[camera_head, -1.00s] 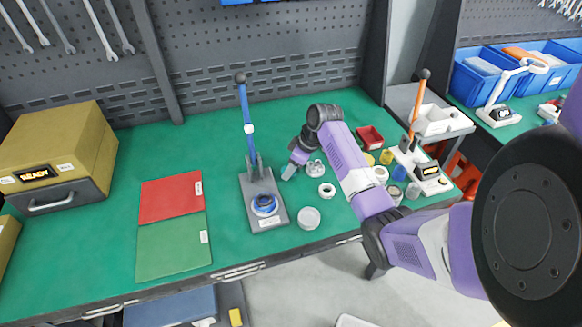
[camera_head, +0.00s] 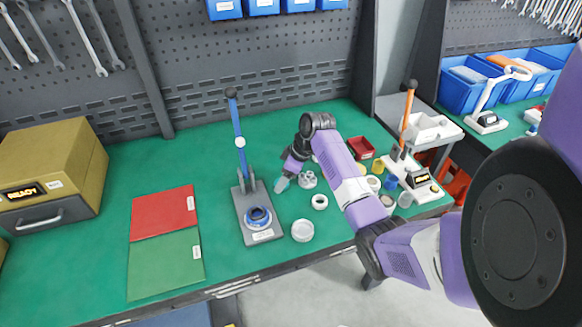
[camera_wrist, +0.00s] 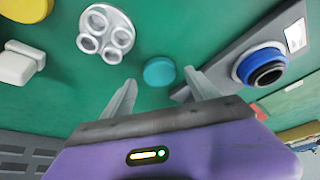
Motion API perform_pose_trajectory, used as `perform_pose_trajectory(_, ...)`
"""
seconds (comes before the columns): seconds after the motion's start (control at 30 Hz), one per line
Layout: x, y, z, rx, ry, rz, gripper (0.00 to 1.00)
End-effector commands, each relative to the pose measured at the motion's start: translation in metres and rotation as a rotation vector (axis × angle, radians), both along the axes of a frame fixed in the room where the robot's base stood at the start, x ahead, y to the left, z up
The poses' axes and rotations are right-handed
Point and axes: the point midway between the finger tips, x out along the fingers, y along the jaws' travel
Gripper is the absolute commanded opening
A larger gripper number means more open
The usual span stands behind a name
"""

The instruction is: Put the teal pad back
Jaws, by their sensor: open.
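The teal pad (camera_wrist: 159,71) is a small round disc on the green bench top in the wrist view. It sits between and just beyond the fingertips of my gripper (camera_wrist: 160,84), with a gap on both sides. My gripper is open and empty. In the head view my gripper (camera_head: 282,185) points down at the bench, right of the blue-handled press (camera_head: 242,203); I cannot make out the pad there. A grey round holder with several cups (camera_wrist: 106,33) lies near the pad; it also shows in the head view (camera_head: 308,179).
A blue ring with a dark centre (camera_wrist: 261,67) sits on the press base. A white ring (camera_head: 320,202) and a clear dish (camera_head: 302,231) lie nearby. Red (camera_head: 162,211) and green (camera_head: 165,264) mats lie left. An orange-handled press (camera_head: 413,180) and small containers stand right.

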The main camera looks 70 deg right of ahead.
Motion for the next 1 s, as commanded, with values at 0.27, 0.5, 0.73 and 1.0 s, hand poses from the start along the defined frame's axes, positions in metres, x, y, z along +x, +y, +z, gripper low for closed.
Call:
perform_pose_trajectory(0.27,-0.021,-0.001,0.052,-0.004,-0.003,-0.002,0.69)
perform_pose_trajectory(0.5,-0.036,-0.002,0.088,-0.003,-0.001,0.000,0.69)
perform_pose_trajectory(0.73,-0.041,-0.001,0.099,0.000,0.000,0.000,0.69)
perform_pose_trajectory(1.0,-0.042,-0.001,0.100,0.000,0.000,0.000,0.69)
